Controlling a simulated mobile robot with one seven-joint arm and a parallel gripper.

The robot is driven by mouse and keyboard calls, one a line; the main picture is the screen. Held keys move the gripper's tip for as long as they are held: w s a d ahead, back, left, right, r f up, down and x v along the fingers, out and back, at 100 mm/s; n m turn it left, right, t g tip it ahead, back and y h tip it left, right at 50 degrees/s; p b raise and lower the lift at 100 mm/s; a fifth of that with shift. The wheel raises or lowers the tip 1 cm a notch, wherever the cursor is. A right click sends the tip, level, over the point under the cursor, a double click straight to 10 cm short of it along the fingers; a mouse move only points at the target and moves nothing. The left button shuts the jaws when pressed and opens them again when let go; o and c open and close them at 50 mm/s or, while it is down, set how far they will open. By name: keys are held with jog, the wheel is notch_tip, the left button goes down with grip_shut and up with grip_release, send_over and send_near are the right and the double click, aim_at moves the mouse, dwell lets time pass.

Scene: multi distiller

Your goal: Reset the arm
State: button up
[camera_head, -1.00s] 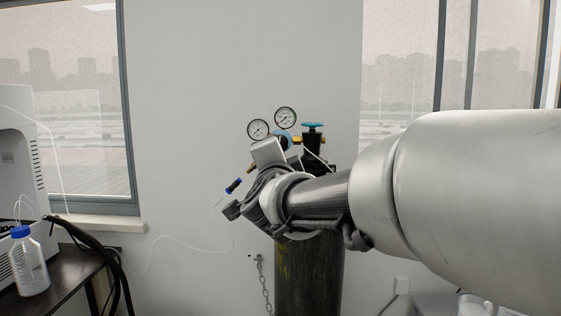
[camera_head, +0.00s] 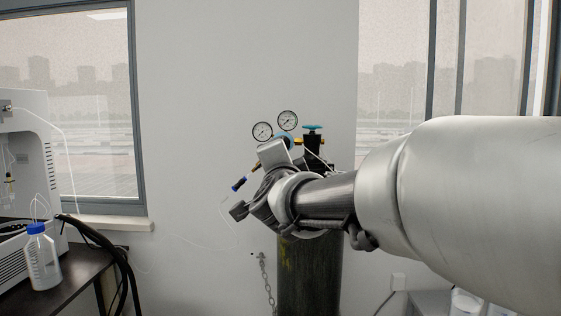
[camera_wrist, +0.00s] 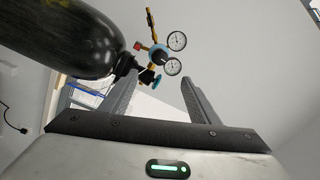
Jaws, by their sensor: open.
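My gripper (camera_wrist: 158,98) shows in the wrist view with its two fingers apart and nothing between them. In the head view my arm reaches in from the right, and my gripper (camera_head: 243,205) is seen from behind, its fingertips mostly hidden. It is in front of a dark gas cylinder (camera_head: 308,275) and covers part of the regulator. The cylinder also shows at the upper left of the wrist view (camera_wrist: 70,35). Its regulator has two round gauges (camera_head: 275,125) and a teal valve knob (camera_head: 312,127). I cannot tell whether the gripper touches any of it.
A white instrument (camera_head: 25,150) stands at the left. A blue-capped bottle (camera_head: 42,262) and black hoses (camera_head: 115,255) are at the dark table (camera_head: 75,283). A chain (camera_head: 265,280) hangs beside the cylinder. The wall (camera_head: 200,110) above and left of the gripper is clear.

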jog(key=shift+s, duration=0.1)
jog(key=s+d+f+n+g, duration=0.4)
jog(key=s+f, duration=0.4)
jog(key=s, duration=0.3)
jog(key=s+d+f+n+g, duration=0.4)
jog(key=s+d+f+n, duration=0.1)
jog(key=s+f, duration=0.45)
jog(key=s+d+f+n+g, duration=0.45)
jog(key=s+f, duration=0.25)
jog(key=s, duration=0.4)
notch_tip(320, 180, up, 20)
jog(key=p, duration=2.1)
jog(key=shift+s+r, duration=0.15)
jog(key=shift+s, duration=0.25)
jog(key=shift+g, duration=0.25)
jog(key=shift+c, duration=0.5)
